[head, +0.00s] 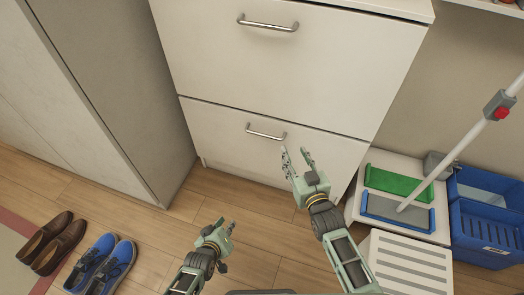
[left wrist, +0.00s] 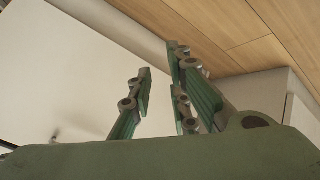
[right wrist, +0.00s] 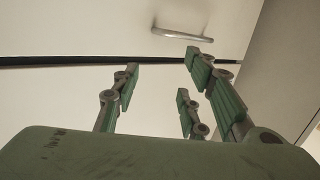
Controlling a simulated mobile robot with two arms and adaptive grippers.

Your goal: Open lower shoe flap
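The lower shoe flap (head: 225,133) is a white front on the white cabinet, closed flush below the upper flap, with a metal bar handle (head: 266,134) near its top. A bar handle also shows in the right wrist view (right wrist: 183,35), beyond the fingers, beside a dark gap line. My right gripper (head: 296,155) is open and empty in front of the lower flap, right of and below the handle in the head view, apart from it. My left gripper (head: 229,227) is open and empty, lower over the floor; its spread fingers show in the left wrist view (left wrist: 160,75).
A grey cabinet (head: 110,80) stands at the left. Brown shoes (head: 52,242) and blue shoes (head: 100,265) lie on the floor at lower left. At right are green and blue trays (head: 398,187), a blue bin (head: 487,232), a white slatted stool (head: 408,265) and a mop pole (head: 455,150).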

